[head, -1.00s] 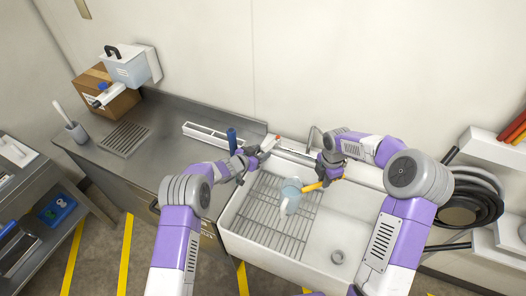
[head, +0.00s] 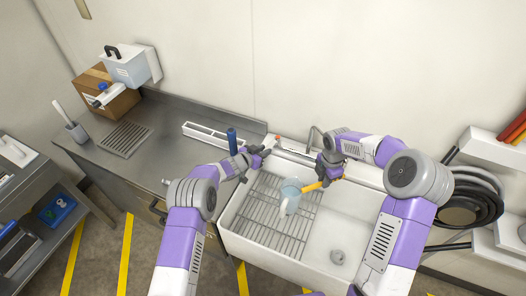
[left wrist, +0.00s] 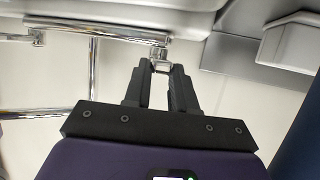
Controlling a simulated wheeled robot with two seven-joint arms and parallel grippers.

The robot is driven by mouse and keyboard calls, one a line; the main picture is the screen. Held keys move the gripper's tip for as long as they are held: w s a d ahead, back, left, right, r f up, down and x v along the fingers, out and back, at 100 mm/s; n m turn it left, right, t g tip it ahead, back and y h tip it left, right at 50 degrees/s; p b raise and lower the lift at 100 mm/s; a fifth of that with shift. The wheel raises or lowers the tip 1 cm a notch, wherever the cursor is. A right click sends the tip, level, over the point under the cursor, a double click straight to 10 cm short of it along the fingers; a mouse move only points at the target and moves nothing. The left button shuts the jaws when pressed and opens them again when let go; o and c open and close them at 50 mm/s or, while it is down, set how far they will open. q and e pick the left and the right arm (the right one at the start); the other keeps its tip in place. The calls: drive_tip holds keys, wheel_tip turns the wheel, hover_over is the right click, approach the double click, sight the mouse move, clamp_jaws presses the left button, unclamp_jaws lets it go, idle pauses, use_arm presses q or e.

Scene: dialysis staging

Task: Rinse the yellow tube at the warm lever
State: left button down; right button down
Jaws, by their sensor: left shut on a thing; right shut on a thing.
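The yellow tube (head: 311,187) is held over the white sink (head: 345,225) by my right gripper (head: 326,178), which is shut on it. The tube's left end meets a pale blue-white shape (head: 290,192); I cannot tell whether that is water or a solid thing. My left gripper (head: 258,152) is at the sink's back left corner, at a light lever (head: 268,143) with a red mark. In the left wrist view, my left fingertips (left wrist: 161,70) close on the small chrome end of a fitting (left wrist: 159,55). Whether this lever is the warm one is not readable.
A wire rack (head: 265,215) lies in the left of the sink, and a drain (head: 338,256) shows at right. A chrome spout (head: 313,137) stands behind. A dark blue cylinder (head: 232,138) is beside my left gripper. The left counter has free room.

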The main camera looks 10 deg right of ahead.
use_arm(q)
drive_tip(key=shift+d, duration=0.1)
drive_tip(key=d+n+t+y, duration=0.1)
drive_tip(key=s+d+n+t+y, duration=0.1)
drive_tip(key=n, duration=0.1)
drive_tip(key=shift+s+r+y, duration=0.1)
drive_tip(key=shift+s+y, duration=0.2)
idle(0.5)
drive_tip(key=c, duration=0.9)
unclamp_jaws()
drive_tip(key=v, duration=1.2)
drive_tip(key=shift+s, duration=0.1)
